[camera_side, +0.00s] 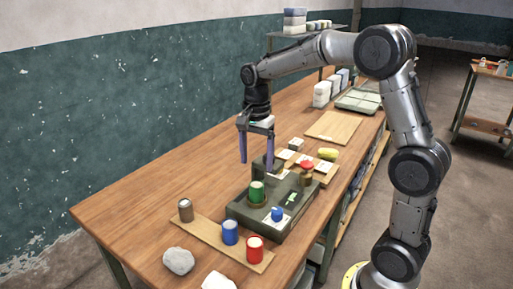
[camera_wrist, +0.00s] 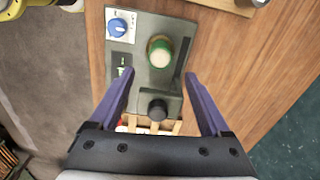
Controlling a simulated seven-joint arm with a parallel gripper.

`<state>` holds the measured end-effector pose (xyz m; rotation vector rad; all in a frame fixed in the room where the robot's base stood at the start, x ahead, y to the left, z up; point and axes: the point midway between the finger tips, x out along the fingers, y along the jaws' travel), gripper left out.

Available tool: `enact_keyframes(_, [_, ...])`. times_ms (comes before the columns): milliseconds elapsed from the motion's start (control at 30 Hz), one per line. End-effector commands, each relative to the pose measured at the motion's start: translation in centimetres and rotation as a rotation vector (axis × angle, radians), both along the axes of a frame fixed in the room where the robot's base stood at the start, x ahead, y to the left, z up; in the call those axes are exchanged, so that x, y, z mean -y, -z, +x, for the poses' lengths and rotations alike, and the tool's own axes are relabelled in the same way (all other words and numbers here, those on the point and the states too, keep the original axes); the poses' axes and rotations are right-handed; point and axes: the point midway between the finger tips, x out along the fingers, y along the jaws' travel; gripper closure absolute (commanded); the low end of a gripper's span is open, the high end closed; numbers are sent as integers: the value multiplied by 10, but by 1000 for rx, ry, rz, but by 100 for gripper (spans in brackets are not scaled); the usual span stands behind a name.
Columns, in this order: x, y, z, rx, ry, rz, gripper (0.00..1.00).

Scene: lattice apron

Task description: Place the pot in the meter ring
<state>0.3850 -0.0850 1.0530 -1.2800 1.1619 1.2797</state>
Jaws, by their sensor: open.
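A green pot with a pale top (camera_side: 257,190) stands upright on the dark grey-green meter box (camera_side: 241,213). A brownish ring shows around its base. In the wrist view the green pot (camera_wrist: 160,50) is on the box's face, beyond my fingertips. A grey-brown pot (camera_side: 185,210), a blue pot (camera_side: 230,232) and a red pot (camera_side: 254,249) stand in a row on a wooden board. My gripper (camera_side: 257,166) is open and empty, pointing down above the box's far end. Its purple fingers (camera_wrist: 160,76) are apart, touching no pot.
A blue knob (camera_side: 277,213) sits on the box, with a black knob (camera_wrist: 157,109) at its raised end. A red-topped jar (camera_side: 306,172) and yellow item (camera_side: 328,154) stand behind. The table's left side is clear.

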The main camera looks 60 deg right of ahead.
Motion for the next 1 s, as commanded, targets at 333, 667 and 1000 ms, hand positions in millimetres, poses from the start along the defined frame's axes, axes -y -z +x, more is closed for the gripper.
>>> enact_keyframes(333, [-2, -38, -4, 9, -23, -2, 19])
enact_keyframes(667, [-49, -74, -96, 195, -604, -89, 19])
enact_keyframes(1000, [-81, -52, -201, 371, -1284, -297, 19])
